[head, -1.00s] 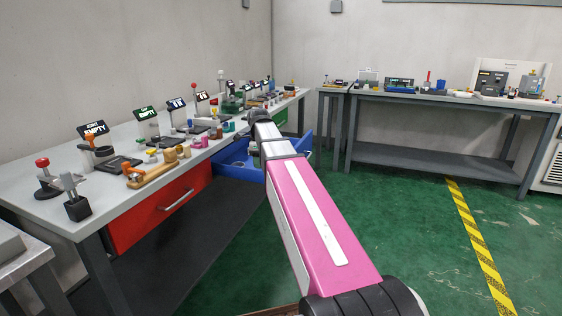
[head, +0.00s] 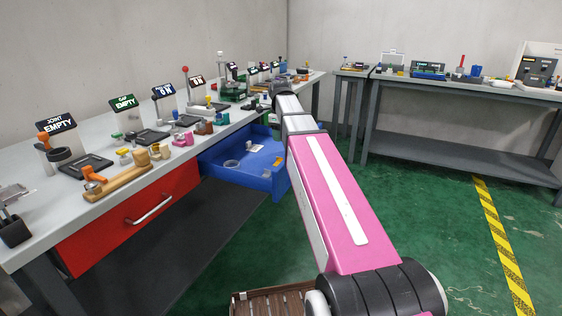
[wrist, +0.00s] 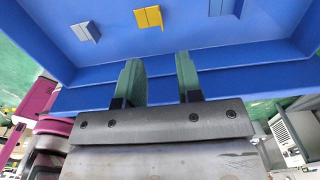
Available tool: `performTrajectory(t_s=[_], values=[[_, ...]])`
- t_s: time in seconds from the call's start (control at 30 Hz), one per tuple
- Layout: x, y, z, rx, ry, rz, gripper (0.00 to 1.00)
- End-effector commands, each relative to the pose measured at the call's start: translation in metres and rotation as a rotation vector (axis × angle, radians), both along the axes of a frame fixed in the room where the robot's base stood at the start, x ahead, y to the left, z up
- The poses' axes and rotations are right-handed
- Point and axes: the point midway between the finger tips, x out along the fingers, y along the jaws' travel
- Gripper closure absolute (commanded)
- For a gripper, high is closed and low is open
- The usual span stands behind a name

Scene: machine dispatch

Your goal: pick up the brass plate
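The brass plate (wrist: 148,18) is a small yellow, bent-looking piece on the floor of the blue drawer (wrist: 110,60), at the top of the wrist view. My gripper (wrist: 160,78) is open, its two green fingers apart with nothing between them. The fingers overlap the drawer's near wall in that view, with the plate beyond them and apart from them. In the head view, a small yellow piece in the open blue drawer (head: 232,182) may be the plate; my gripper is hidden there behind my arm.
A silver piece (wrist: 86,32) lies left of the plate, and a blue-grey piece (wrist: 225,7) lies to its right. The drawer walls stand around them. A workbench (head: 100,205) with signs and small parts runs along the left.

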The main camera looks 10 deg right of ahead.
Motion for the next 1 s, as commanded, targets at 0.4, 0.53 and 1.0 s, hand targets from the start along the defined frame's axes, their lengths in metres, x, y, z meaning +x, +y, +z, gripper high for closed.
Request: performTrajectory(t_s=[0.4,0.53,1.0], values=[[0.0,0.0,-0.049,0.0,0.0,0.001,0.67],[0.0,-0.001,-0.054,0.0,0.0,0.001,0.67],[0.001,-0.003,-0.102,0.0,0.001,0.001,0.67]])
